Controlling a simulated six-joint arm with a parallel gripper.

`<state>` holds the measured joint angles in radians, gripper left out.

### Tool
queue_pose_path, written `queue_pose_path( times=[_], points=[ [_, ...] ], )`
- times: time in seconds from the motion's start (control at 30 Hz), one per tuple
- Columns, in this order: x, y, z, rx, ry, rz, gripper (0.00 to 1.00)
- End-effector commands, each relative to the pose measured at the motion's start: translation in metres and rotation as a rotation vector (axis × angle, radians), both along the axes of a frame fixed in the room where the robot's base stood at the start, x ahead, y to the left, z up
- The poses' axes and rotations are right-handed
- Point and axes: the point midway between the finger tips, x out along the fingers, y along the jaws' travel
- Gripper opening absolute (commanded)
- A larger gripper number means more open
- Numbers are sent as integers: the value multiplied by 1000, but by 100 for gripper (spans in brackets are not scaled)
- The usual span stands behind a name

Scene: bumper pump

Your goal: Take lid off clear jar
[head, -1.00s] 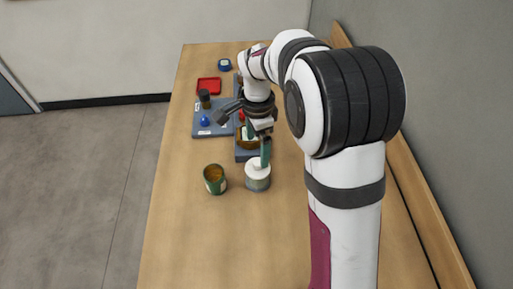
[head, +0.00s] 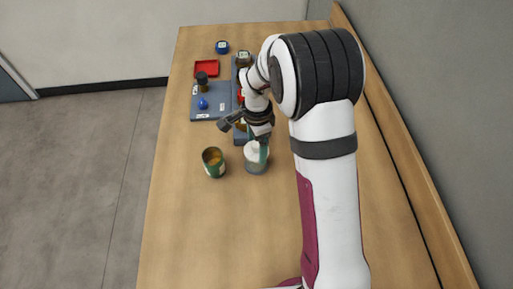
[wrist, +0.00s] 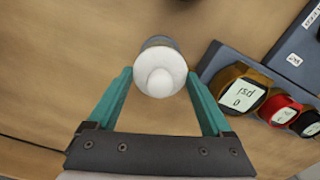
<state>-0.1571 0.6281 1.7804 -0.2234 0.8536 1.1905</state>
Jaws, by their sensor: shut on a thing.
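The clear jar (head: 257,168) stands upright on the table, below my gripper in the head view. Its round white lid (head: 253,148) has a knob on top and fills the space between my fingers in the wrist view (wrist: 160,75). A grey strip of the jar (wrist: 158,42) shows past the lid's upper edge there. My gripper (wrist: 160,74) has teal fingers, one on each side of the lid, shut on it. From the wrist view I cannot tell whether the lid is raised off the jar.
An open green can (head: 213,162) stands just left of the jar. Behind are a grey board (head: 208,114) with a blue item (head: 203,103), a dark-topped jar (head: 202,80) and a red tray (head: 206,68). A yellow gauge (wrist: 240,98) sits right of the jar. The front table is clear.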

Motion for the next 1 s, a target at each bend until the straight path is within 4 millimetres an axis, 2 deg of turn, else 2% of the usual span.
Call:
queue_pose_path(
  times=[0.03,0.1,0.37,0.47,0.63,1.0],
  points=[
    [0,0,0,0,0,0,39],
    [0,0,0,0,0,0,31],
    [0,0,3,0,-1,0,31],
    [1,0,14,1,-3,0,31],
    [0,-2,45,0,-4,-2,31],
    [-33,-84,95,0,-3,-6,31]
  ],
)
